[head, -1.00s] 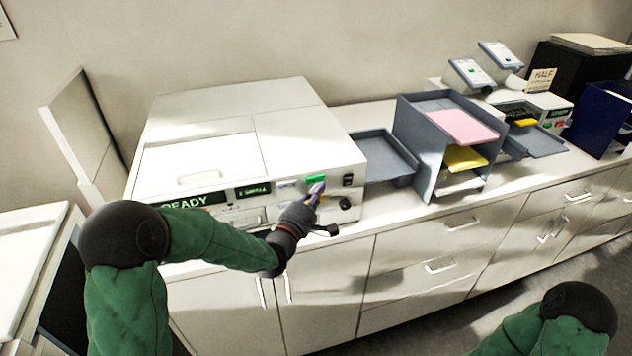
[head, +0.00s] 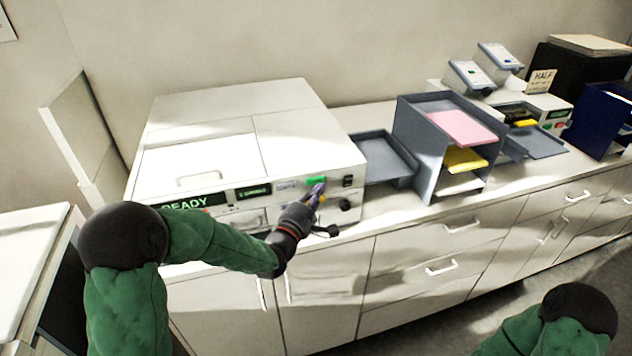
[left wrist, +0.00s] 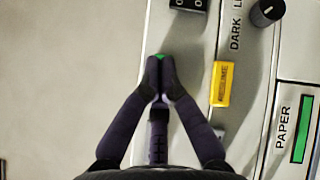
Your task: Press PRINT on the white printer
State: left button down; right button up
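The white printer (head: 310,145) stands on the counter at the left in the head view, with a front panel reading READY (head: 190,202). A green button (head: 317,181) is near the panel's right end. My left gripper (head: 319,189) is at the panel, its fingertips right at this button. In the left wrist view the fingers of my left gripper (left wrist: 160,65) meet at the tips with nothing seen between them. Only a sliver of the green button (left wrist: 160,56) shows past the tips. Whether they touch it, I cannot tell. My right gripper is out of view.
A yellow button (left wrist: 222,84) and a dark knob (left wrist: 267,11) are close by on the panel. A grey tray (head: 385,158) and a paper sorter (head: 420,150) stand right of the printer. A smaller machine (head: 545,105) is farther right.

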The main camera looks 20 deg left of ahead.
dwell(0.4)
pick_arm(q)
jog(key=shift+w+a+b, duration=0.25)
jog(key=shift+w+b, duration=0.1)
jog(key=shift+w+a, duration=0.25)
jog(key=shift+w, duration=0.1)
dwell(0.8)
jog(key=shift+s+d+b, duration=0.1)
jog(key=shift+b, duration=0.2)
jog(key=shift+s+d, duration=0.4)
jog(key=shift+s, duration=0.25)
